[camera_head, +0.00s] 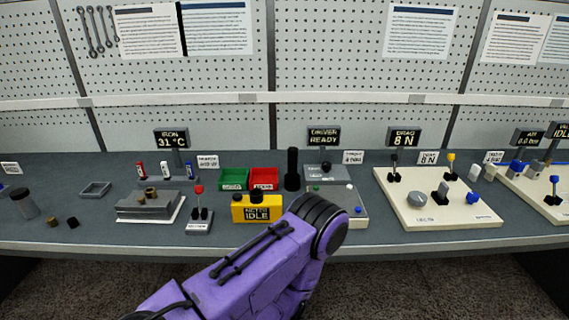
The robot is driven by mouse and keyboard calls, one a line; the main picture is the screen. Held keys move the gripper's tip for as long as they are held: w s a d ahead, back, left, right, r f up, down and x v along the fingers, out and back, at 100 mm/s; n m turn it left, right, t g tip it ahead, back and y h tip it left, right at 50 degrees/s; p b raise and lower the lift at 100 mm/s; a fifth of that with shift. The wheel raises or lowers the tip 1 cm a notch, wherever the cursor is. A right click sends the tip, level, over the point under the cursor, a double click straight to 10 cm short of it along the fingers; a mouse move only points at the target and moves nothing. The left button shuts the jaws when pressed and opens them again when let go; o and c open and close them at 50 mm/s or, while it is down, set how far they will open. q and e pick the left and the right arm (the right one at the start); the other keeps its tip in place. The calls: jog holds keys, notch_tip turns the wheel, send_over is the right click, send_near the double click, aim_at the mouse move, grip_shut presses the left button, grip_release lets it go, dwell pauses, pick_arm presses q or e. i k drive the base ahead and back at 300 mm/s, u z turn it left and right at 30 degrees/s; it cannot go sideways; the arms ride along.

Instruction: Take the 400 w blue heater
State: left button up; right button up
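Three small upright pieces stand in a row at the left of the bench, near a small sign (207,161) whose text is too small to read surely. One is red and white (140,169), the middle one is dark blue and white (166,170), and the right one is a brighter blue and white (190,170). They look like the heaters; no wattage is legible on them. A purple arm link of mine (255,262) rises from the bottom edge, in front of the bench. Neither gripper shows.
A grey block on a white plate (150,206) and a red-knobbed lever box (199,222) stand in front of the row. A yellow meter (257,208), green bin (234,179) and red bin (264,179) are to the right. A grey tray (95,189) lies left.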

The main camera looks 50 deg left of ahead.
aim_at(188, 165)
jog(key=z, duration=1)
jog(key=k, duration=1.5)
jog(key=u, duration=1.85)
